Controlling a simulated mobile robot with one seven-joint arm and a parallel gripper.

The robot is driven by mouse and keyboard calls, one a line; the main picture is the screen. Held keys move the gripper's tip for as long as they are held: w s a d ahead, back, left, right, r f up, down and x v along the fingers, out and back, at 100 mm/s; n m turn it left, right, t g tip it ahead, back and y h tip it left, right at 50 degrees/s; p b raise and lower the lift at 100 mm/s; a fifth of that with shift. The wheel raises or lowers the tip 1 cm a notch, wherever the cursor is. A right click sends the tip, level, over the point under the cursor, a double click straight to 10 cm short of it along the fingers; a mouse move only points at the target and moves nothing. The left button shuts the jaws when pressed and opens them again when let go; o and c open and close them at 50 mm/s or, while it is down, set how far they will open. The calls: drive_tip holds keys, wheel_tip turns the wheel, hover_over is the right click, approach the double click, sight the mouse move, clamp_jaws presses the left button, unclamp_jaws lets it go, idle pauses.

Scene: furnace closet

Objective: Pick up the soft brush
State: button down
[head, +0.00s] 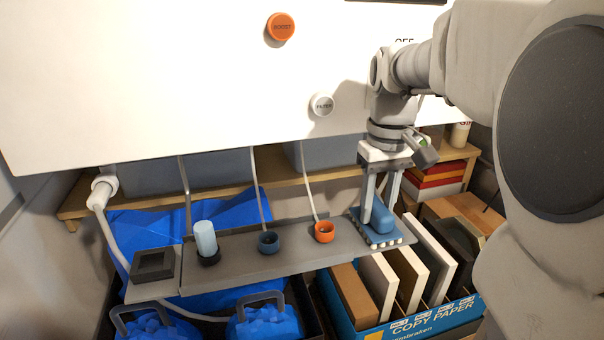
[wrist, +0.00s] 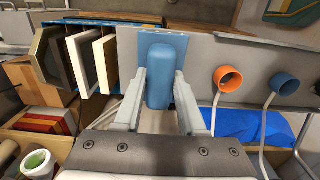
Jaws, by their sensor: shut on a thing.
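The soft brush (head: 381,236) has a blue block handle, a flat blue base and a row of white bristle tufts. It is at the right end of the narrow grey shelf (head: 285,250) in the head view. My gripper (head: 379,205) reaches down from above and is shut on its handle. In the wrist view, the blue handle (wrist: 168,82) stands between the two fingers of my gripper (wrist: 161,76).
An orange ring cup (head: 324,232), a blue ring cup (head: 268,242), a pale blue cylinder (head: 206,240) and a dark square tray (head: 153,265) stand along the shelf. A copy paper box (head: 425,325) with upright boards sits below. A white panel (head: 180,80) rises behind.

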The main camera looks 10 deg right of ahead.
sight(378, 204)
drive_tip(key=shift+r, duration=0.1)
drive_tip(key=shift+r, duration=0.5)
wheel_tip(378, 204, up, 2)
drive_tip(key=shift+r, duration=0.25)
drive_tip(key=s+d+r+b, duration=0.1)
drive_tip(key=s+d+r, duration=0.4)
drive_tip(key=d, duration=0.5)
wheel_tip(378, 204, up, 2)
drive_tip(key=shift+d+r, duration=0.15)
drive_tip(key=shift+d, duration=0.1)
drive_tip(key=shift+s, duration=0.1)
